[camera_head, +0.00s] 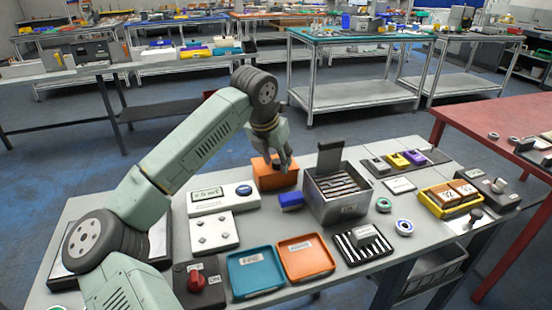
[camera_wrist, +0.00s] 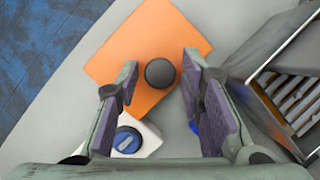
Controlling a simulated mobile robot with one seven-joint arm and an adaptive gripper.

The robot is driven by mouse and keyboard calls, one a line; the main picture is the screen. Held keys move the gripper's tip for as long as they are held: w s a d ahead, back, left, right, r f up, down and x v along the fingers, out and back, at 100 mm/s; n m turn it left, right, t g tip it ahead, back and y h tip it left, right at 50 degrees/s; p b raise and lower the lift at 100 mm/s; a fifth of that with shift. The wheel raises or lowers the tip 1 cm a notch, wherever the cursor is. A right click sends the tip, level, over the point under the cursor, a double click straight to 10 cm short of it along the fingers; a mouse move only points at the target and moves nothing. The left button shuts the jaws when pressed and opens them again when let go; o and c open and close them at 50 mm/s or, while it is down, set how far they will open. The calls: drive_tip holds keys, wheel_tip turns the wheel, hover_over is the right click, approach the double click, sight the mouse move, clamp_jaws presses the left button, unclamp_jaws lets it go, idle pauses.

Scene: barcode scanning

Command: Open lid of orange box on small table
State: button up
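The orange box (camera_head: 272,174) stands on the small grey table (camera_head: 330,239) near its back edge. In the wrist view its orange top (camera_wrist: 145,52) shows a round dark knob (camera_wrist: 160,73) in the middle, and the lid looks closed. My gripper (camera_head: 284,163) is just above the box in the head view and hides part of its top. In the wrist view my gripper (camera_wrist: 160,88) is open, with its two fingers spread to the left and right of the knob. I see nothing between the fingers gripped by them.
A metal bin (camera_head: 340,196) with an upright dark plate stands right of the box. A white scale-like device (camera_head: 222,198) is on the left, and a blue block (camera_head: 291,201) lies in front. Blue and orange trays (camera_head: 305,259) lie near the front edge.

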clamp_jaws()
idle(0.4)
drive_tip(key=shift+s+r, duration=0.1)
drive_tip(key=shift+r, duration=0.05)
